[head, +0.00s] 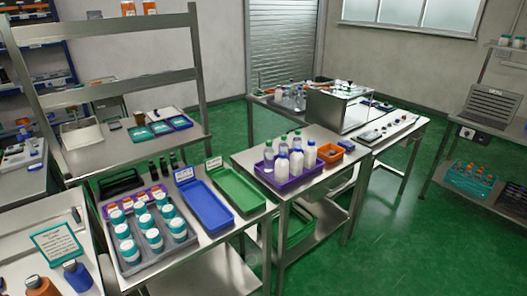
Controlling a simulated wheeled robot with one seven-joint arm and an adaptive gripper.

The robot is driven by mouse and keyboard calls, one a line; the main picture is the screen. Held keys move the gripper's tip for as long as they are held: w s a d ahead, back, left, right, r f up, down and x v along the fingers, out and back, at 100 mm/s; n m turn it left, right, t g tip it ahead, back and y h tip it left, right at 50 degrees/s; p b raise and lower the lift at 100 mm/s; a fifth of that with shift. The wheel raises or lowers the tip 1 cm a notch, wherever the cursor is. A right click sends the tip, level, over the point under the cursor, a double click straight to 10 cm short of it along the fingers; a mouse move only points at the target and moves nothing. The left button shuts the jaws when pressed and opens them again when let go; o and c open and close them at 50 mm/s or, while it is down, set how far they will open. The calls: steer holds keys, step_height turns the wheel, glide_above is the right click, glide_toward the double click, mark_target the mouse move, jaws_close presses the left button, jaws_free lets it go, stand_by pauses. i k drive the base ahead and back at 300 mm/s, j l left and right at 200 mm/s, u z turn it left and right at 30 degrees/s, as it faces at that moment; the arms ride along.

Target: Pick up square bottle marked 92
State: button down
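Several white bottles (282,165) stand upright in a purple tray (290,181) on the middle metal table. Their caps are blue, green and pale. Several white labelled jars with teal lids (154,238) stand in a grey tray (132,266) on the nearer left table. The labels are too small to read, so I cannot tell which container is marked 92. I cannot tell for sure which bottles are square. My gripper is not in view.
An empty blue tray (207,206) and green tray (238,188) lie beside the jars. An orange bin (330,152) sits right of the purple tray. A steel box (335,110) stands behind. Green floor (400,240) is clear at the right.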

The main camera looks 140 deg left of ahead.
mark_target(311, 153)
steer(key=u, duration=4.15)
steer(key=i+l, duration=1.05)
steer(key=i, duration=0.25)
steer(key=i+l+u, duration=0.15)
steer(key=i+l, duration=0.95)
steer(key=i, duration=0.15)
